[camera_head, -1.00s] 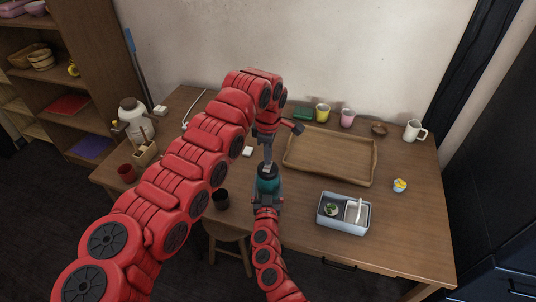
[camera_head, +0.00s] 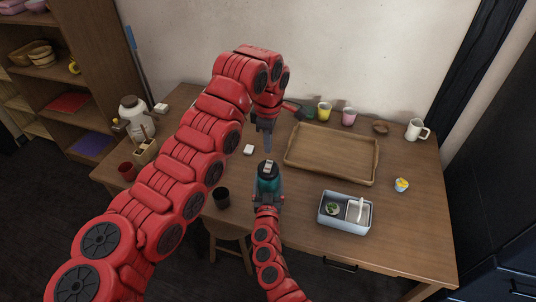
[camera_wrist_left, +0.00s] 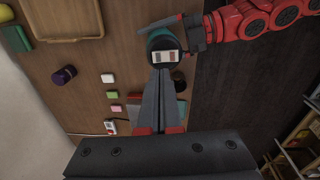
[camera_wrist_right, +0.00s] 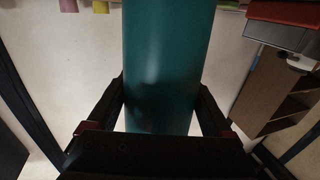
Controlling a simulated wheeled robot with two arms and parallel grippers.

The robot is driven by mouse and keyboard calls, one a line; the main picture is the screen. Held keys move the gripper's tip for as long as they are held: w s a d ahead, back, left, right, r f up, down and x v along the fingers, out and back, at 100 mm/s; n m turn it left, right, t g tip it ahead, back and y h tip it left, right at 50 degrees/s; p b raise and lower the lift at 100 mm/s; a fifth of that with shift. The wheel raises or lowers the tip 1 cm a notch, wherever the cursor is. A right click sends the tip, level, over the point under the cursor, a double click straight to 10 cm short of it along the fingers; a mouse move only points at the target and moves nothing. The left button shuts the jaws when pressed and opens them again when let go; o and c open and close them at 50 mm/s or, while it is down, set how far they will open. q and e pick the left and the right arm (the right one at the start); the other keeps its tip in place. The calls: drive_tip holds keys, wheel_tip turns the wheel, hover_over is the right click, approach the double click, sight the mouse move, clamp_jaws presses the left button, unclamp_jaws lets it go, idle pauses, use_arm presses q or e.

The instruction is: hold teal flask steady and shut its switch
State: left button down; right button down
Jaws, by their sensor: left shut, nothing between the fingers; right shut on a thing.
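The teal flask (camera_head: 268,184) stands upright near the table's front edge in the head view, with a dark top. A pale switch plate (camera_wrist_left: 165,56) with a reddish and a dark part shows on its top in the left wrist view. My right gripper (camera_head: 266,200) is shut on the flask's body; the flask (camera_wrist_right: 167,65) fills the space between its fingers in the right wrist view. My left gripper (camera_head: 267,150) is shut and empty, pointing down above the flask's top and apart from it in the head view. Its fingertips (camera_wrist_left: 162,72) appear beside the switch in the left wrist view.
A wooden tray (camera_head: 331,178) lies at the table's middle right. A blue-grey box (camera_head: 345,226) stands at front right, a black cup (camera_head: 221,197) left of the flask. Cups (camera_head: 324,112) stand along the back, and a small white block (camera_head: 248,150) lies near the left gripper.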

use_arm(q)
wheel_tip(320, 180, up, 8)
drive_tip(key=shift+w+r, duration=0.15)
drive_tip(key=shift+w, duration=0.1)
use_arm(e)
drive_tip(key=shift+s+f, duration=0.1)
drive_tip(key=shift+f, duration=0.15)
use_arm(q)
drive_tip(key=shift+d, duration=0.1)
use_arm(e)
drive_tip(key=shift+c, duration=0.8)
unclamp_jaws()
drive_tip(key=shift+o, duration=0.8)
drive_tip(key=shift+r, duration=0.1)
